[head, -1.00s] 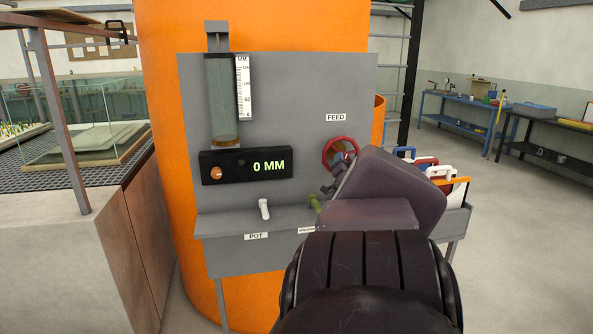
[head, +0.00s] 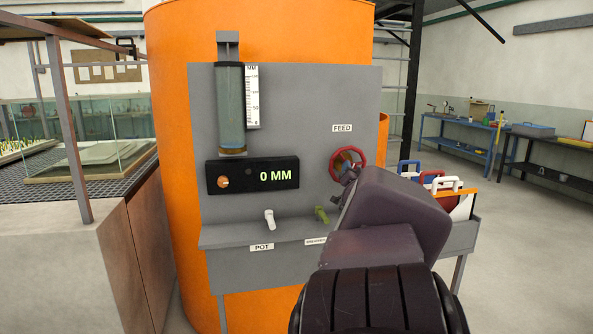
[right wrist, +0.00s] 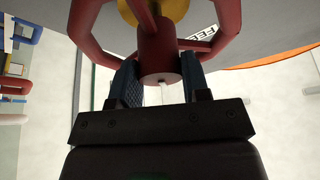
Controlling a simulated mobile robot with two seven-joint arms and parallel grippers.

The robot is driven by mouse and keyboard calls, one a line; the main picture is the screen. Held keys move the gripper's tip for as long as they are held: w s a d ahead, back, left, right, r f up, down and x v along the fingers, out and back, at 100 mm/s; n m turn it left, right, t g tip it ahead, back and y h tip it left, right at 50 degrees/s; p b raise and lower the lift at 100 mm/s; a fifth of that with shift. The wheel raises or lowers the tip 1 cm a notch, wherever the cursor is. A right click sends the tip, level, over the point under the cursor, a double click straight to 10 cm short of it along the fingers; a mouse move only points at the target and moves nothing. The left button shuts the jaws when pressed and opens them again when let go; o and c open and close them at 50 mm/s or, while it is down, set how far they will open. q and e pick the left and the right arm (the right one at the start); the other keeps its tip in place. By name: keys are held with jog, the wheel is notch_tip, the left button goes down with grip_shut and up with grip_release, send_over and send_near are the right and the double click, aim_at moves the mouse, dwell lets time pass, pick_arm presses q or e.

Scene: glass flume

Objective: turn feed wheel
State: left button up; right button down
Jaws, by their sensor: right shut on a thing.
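The red feed wheel (head: 347,150) sits on the grey panel under a FEED label (head: 342,128). In the right wrist view its red hub (right wrist: 159,50) and curved rim and spokes fill the top. My right gripper (head: 349,180) is shut on the wheel, with one blue finger on each side of the hub (right wrist: 159,72). In the head view my right arm hides part of the wheel's lower right. The panel's black display (head: 252,176) reads 0 MM. A clear gauge tube (head: 231,108) with a white MM scale (head: 252,97) stands above it. My left gripper is not in view.
A white tap (head: 269,218) above a POT label and a green tap (head: 321,214) stick out below the display. A rack of coloured-handled items (head: 445,190) stands right of the panel. An orange tank (head: 175,170) is behind. Open floor lies at the right.

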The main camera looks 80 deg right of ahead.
jog(key=shift+s+f, duration=0.3)
jog(key=shift+f, duration=0.15)
dwell(0.4)
jog(key=c, duration=0.9)
grip_release()
jog(key=shift+s, duration=0.1)
jog(key=shift+c, duration=0.2)
jog(key=o, duration=0.3)
jog(key=shift+s, duration=0.35)
jog(key=shift+w+r, duration=0.1)
jog(key=shift+r, duration=0.05)
